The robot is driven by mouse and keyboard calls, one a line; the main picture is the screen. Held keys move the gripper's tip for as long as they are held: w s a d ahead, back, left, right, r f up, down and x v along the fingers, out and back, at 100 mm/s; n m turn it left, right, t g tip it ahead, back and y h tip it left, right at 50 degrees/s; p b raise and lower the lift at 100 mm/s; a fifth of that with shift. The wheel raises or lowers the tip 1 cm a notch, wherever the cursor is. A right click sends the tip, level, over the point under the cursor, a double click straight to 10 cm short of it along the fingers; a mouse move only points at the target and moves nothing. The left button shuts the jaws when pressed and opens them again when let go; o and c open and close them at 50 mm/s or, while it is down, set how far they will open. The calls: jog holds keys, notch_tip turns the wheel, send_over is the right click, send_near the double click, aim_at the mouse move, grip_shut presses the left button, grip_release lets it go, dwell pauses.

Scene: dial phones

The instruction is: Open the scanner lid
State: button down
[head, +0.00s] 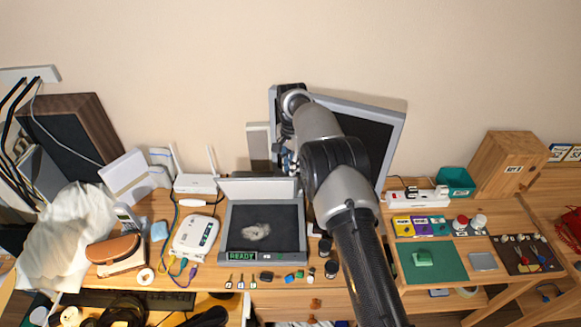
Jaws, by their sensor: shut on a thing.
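The scanner (236,222) stands at the middle of the desk, with a grey frame, a dark bed and a green READY display on its front. A pale grey blotch shows on the bed. Its light grey lid (255,188) is raised and stands about upright at the back edge. My gripper (287,163) is at the right part of the lid's top edge and is shut on the lid. The fingertips are small and partly hidden by my own arm.
A monitor (378,143) stands behind my arm. Small items (266,276) line the desk's front edge.

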jog(key=f, duration=0.2)
jog(key=shift+s+f, duration=0.2)
jog(key=shift+f, duration=0.15)
jog(key=c, duration=2)
grip_release()
jog(key=o, duration=0.4)
jog(key=shift+w+a+f, duration=0.1)
jog(key=shift+a, duration=0.15)
jog(key=shift+o, duration=0.8)
jog(key=shift+w, duration=0.1)
jog(key=shift+w+d+f, duration=0.2)
jog(key=shift+w+f, duration=0.1)
jog(key=shift+w, duration=0.1)
jog(key=shift+a+r, duration=0.1)
jog(key=shift+r, duration=0.05)
